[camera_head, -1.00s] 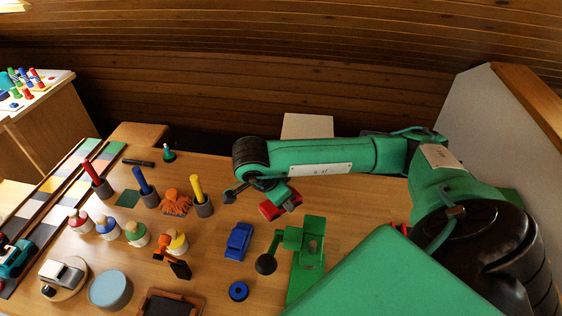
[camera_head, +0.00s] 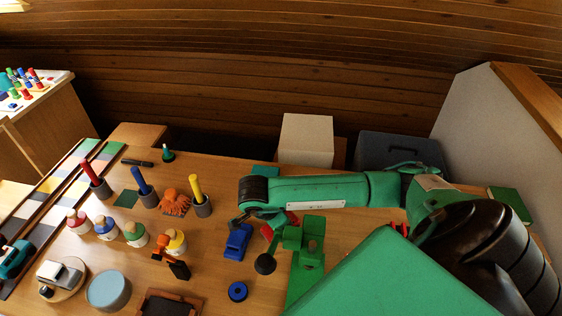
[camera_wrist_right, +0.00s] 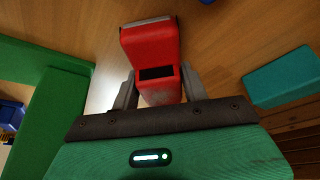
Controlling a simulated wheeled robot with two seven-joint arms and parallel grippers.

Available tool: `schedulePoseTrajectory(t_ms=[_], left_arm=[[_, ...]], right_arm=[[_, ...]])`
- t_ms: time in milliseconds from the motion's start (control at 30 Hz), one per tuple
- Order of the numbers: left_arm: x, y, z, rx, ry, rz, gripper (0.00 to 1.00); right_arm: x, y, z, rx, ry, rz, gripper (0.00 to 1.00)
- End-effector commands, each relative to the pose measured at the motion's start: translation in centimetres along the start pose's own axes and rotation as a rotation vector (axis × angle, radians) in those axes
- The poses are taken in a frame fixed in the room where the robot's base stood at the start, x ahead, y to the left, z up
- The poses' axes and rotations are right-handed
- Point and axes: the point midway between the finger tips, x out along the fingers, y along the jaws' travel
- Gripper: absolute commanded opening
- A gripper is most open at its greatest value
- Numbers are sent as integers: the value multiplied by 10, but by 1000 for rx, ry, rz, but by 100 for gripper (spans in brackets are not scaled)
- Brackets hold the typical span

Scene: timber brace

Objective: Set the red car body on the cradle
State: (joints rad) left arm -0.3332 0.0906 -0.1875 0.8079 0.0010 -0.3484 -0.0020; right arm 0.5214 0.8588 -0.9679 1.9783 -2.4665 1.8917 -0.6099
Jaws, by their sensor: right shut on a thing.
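The red car body (camera_wrist_right: 152,44) is between the two grey fingers of my right gripper (camera_wrist_right: 158,88) in the right wrist view, with a dark opening facing the gripper. In the head view the red car body (camera_head: 268,232) shows only in small parts, between the blue car body and the green fixture. There my right gripper (camera_head: 259,217) is partly hidden below the arm's end. The green fixture (camera_head: 310,258), with a black ball knob, stands just right of it; I cannot tell whether this is the cradle. My left gripper is not in view.
A blue car body (camera_head: 238,242) and a blue ring (camera_head: 238,291) lie left of the fixture. A teal block (camera_wrist_right: 283,77) lies to the right in the wrist view. Several pegs, figures and a round blue tin (camera_head: 108,290) fill the table's left part.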

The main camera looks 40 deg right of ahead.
Motion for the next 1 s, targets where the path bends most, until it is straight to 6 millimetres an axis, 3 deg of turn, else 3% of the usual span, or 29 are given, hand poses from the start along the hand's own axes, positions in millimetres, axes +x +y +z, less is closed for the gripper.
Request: schedulePoseTrajectory(t_ms=[233, 267, 333, 367, 767, 1000], left_arm=[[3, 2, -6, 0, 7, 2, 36], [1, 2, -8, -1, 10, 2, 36], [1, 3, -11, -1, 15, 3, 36], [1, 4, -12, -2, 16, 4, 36], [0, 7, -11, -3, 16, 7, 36], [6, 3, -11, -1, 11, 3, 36]], right_arm=[[3, 0, 1, 1, 0, -1, 21], [2, 0, 1, 1, 0, -1, 51], [2, 0, 1, 1, 0, -1, 64], [2, 0, 1, 1, 0, -1, 67], [-5, -1, 0, 1, -1, -2, 67], [-52, -2, 0, 1, -2, -9, 67]])
